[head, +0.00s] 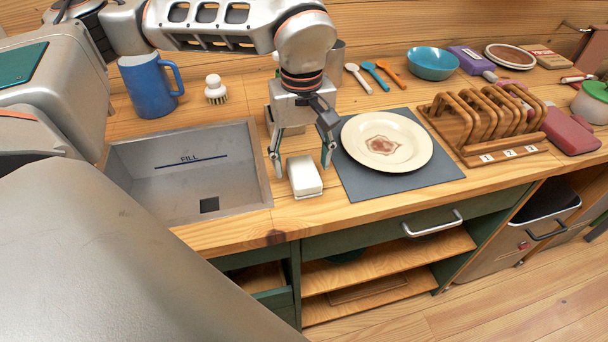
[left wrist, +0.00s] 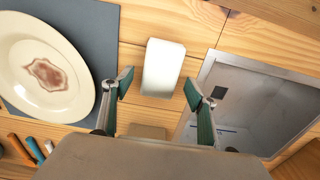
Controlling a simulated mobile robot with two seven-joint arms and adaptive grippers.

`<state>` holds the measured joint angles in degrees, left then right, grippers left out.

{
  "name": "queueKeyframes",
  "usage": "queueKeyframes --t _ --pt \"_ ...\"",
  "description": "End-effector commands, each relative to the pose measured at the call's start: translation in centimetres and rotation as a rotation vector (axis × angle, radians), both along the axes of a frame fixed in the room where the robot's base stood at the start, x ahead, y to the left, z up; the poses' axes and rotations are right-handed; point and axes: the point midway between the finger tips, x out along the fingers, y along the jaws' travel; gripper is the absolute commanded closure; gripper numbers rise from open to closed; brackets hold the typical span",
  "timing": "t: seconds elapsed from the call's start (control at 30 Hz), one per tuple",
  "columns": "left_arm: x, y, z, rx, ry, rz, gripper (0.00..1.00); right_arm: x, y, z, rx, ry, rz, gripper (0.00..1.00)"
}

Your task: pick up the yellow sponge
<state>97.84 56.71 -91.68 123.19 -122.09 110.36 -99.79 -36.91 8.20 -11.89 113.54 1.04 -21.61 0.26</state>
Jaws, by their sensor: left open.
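A pale, off-white block (head: 304,176) lies on the wooden counter between the sink and the grey mat; no block looks clearly yellow. It also shows in the left wrist view (left wrist: 164,66). My left gripper (head: 301,162) points down over it, open, with one finger to each side. In the left wrist view the fingertips (left wrist: 158,88) stand apart with the near end of the block between them; I see no grip on it. A tan block (left wrist: 147,131) shows partly behind the gripper's body. My right gripper is not in view.
The steel sink (head: 190,207) lies left of the block. A stained plate (head: 412,135) on the grey mat (head: 365,187) lies close on its right. A blue mug (head: 146,88), a brush (head: 215,91) and a wooden rack (head: 470,150) stand farther off.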

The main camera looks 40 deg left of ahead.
Motion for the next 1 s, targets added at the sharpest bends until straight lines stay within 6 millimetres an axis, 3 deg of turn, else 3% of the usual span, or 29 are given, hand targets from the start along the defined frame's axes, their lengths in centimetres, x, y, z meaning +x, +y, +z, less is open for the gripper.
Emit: queueKeyframes --t 0.1,0.37,0.5,1.0 --pt "-0.1 0.0 -1.8 0.000 0.003 -0.001 0.42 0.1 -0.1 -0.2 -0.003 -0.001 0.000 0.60" --pt "0.0 0.0 -2.0 -0.001 -0.001 0.000 0.42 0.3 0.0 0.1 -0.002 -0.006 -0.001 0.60" --pt "0.0 0.0 -2.0 -0.001 -0.001 0.000 0.75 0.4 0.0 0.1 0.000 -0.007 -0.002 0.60" --pt "0.1 0.0 -1.2 -0.001 -0.002 0.000 0.76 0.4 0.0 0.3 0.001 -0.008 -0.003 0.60"
